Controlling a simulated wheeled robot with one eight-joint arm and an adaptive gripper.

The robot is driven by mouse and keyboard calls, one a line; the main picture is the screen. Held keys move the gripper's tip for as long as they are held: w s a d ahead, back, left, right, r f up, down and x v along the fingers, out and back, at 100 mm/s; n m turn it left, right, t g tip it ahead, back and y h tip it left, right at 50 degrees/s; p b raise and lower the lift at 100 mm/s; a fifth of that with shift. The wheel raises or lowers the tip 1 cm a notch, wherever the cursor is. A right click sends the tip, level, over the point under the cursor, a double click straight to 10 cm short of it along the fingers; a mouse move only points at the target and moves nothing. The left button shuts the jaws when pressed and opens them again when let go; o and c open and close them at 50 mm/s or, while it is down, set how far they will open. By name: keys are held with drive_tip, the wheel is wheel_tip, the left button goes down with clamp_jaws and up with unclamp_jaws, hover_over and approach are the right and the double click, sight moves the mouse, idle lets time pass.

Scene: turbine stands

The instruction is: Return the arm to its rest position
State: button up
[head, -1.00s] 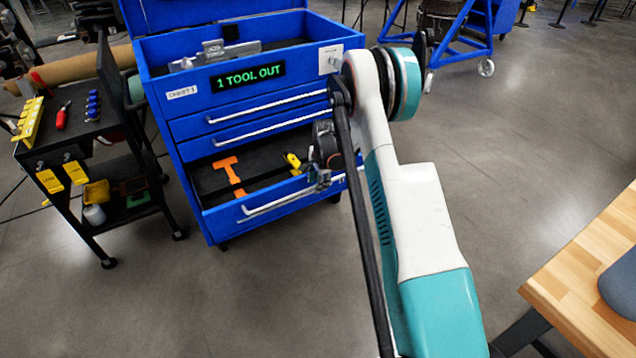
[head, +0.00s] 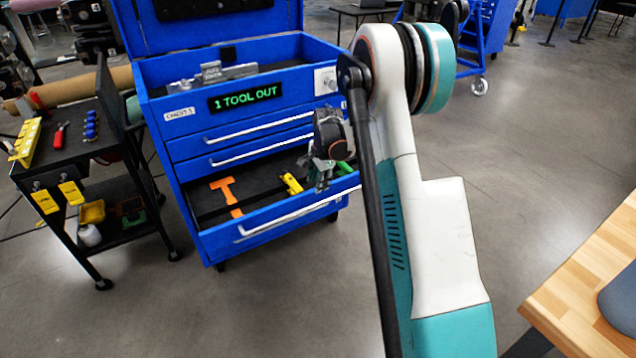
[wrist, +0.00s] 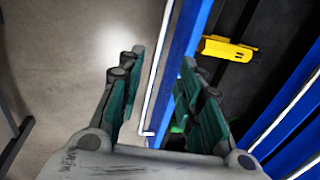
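My gripper (head: 320,182) hangs over the front right part of the open bottom drawer (head: 262,228) of the blue tool chest. In the wrist view my gripper (wrist: 160,82) is open, its two dark green fingers apart with nothing held between them. The drawer's blue front edge and pale handle (wrist: 160,75) show beyond and between the fingers. My arm is still bent forward toward the chest. Whether the fingers touch the drawer cannot be told.
The drawer holds an orange T-shaped tool (head: 226,194), a yellow tool (head: 291,184) and a green item (head: 345,169). The chest display (head: 246,97) reads "1 TOOL OUT". A black cart (head: 85,150) stands left, a wooden bench (head: 590,270) right. Open floor lies between chest and bench.

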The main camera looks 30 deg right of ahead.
idle(0.3)
drive_tip(key=s+a+r+n+t+p, duration=0.1)
drive_tip(key=s+a+r+n, duration=0.2)
drive_tip(key=r, duration=0.6)
drive_tip(key=s+a+r+n+t, duration=0.1)
drive_tip(key=s+a+r+n, duration=0.25)
drive_tip(key=r, duration=0.45)
drive_tip(key=s+a+r+n+t+h, duration=0.1)
drive_tip(key=s+a+r+n, duration=0.25)
drive_tip(key=s+r, duration=0.25)
drive_tip(key=s+a+r+n+t, duration=0.1)
drive_tip(key=s+a+r+n, duration=0.25)
drive_tip(key=s+r, duration=0.35)
drive_tip(key=s+a+f+n, duration=0.2)
drive_tip(key=s+a+f, duration=0.1)
drive_tip(key=s, duration=0.5)
drive_tip(key=s+a+f+n+t+y+b, duration=0.1)
drive_tip(key=s+a+f, duration=0.3)
drive_tip(key=s, duration=0.4)
drive_tip(key=shift+a+n, duration=0.15)
drive_tip(key=shift+n, duration=0.4)
drive_tip(key=shift+w, duration=0.1)
